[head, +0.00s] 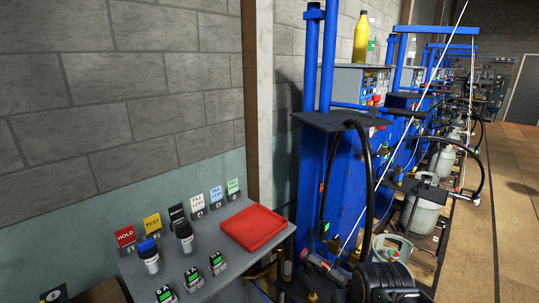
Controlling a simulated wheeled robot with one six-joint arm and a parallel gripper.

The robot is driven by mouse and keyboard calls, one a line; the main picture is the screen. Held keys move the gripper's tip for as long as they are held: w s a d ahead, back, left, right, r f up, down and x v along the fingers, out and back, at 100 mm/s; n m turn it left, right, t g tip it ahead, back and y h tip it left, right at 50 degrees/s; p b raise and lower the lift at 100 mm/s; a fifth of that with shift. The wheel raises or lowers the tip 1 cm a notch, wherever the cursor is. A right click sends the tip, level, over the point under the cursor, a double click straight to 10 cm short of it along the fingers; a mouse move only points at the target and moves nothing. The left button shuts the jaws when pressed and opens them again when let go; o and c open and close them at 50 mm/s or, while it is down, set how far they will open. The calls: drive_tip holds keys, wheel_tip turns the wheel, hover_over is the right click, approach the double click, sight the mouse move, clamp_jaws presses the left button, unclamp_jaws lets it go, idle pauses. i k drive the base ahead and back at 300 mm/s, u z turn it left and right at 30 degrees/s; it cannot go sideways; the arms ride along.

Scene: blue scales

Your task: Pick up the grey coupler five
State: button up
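I cannot make out a coupler marked five in the head view. Several grey cylinders stand along the row of blue scales; a grey cylinder (390,251) is nearest, at the bottom right. A small grey and reddish fitting (318,262) lies near the foot of the nearest blue scale (338,170), too small to tell what it is. A dark ribbed object (388,283) at the bottom edge is cut off, and I cannot tell what it is. I cannot identify my gripper anywhere in this view.
A grey bench (208,237) at the left holds a red tray (254,227), several label cards, two capped bottles (149,256) and small boxes with green displays. A black hose (364,160) hangs at the nearest scale. Brown floor (505,225) is clear at the right.

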sight(287, 272)
drive_tip(key=u, duration=0.15)
drive_tip(key=k, duration=0.4)
drive_tip(key=z, duration=0.85)
drive_tip(key=i, duration=1.15)
drive_tip(key=u, duration=3)
